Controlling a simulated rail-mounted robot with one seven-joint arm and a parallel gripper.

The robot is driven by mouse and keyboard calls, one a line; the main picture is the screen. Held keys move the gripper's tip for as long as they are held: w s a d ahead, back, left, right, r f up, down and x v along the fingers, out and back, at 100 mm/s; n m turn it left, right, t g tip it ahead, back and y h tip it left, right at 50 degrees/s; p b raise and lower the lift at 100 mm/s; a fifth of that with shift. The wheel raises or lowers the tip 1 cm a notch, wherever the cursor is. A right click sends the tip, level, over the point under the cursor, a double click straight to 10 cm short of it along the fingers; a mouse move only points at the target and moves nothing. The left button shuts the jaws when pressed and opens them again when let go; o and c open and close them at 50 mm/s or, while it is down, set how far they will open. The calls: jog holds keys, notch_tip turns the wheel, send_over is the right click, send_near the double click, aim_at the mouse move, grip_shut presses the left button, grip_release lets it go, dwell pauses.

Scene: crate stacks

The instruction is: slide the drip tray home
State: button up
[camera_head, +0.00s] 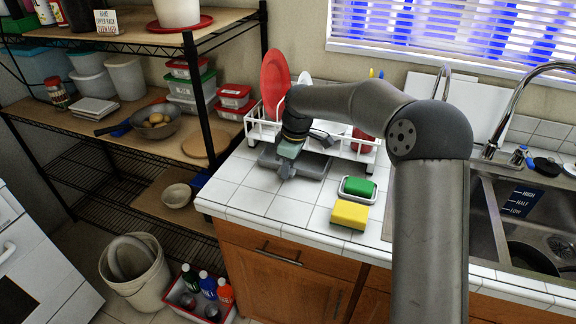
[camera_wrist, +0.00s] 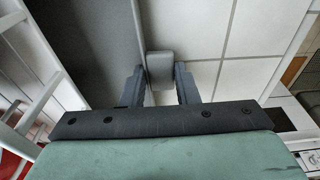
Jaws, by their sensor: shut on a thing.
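The drip tray (camera_head: 313,166) is a flat dark grey tray. It sticks out from under the front of the white dish rack (camera_head: 353,152) onto the white tiled counter. My gripper (camera_head: 285,172) is at the tray's front left part, pointing down. In the wrist view, the tray (camera_wrist: 95,40) fills the upper left, and a small grey tab (camera_wrist: 160,66) on its edge sits between the two dark fingers of my gripper (camera_wrist: 160,84). The fingers are shut on this tab. My arm hides part of the rack, and the tray's back end lies under the rack.
A red plate (camera_head: 275,82) stands in the rack. A green sponge in a dish (camera_head: 358,189) and a yellow sponge (camera_head: 350,214) lie right of the tray, near the counter's front. The sink (camera_head: 490,205) is at the right. Bare tiles (camera_head: 238,180) lie left of my gripper.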

jog(key=shift+f, duration=0.15)
jog(key=o, duration=1)
notch_tip(320, 180, up, 12)
jog(key=d, duration=0.2)
jog(key=s+d+f+m, duration=0.3)
jog(key=s+d+m, duration=0.1)
jog(key=s, duration=0.8)
jog(key=s+d+f+m+h, duration=0.1)
jog(key=s+d+f+m, duration=0.2)
jog(key=s, duration=0.9)
jog(key=s+d+f+m, duration=0.4)
jog(key=s+d+m, duration=0.3)
jog(key=s, duration=0.5)
jog(key=shift+d+h, duration=0.3)
jog(key=shift+d, duration=0.05)
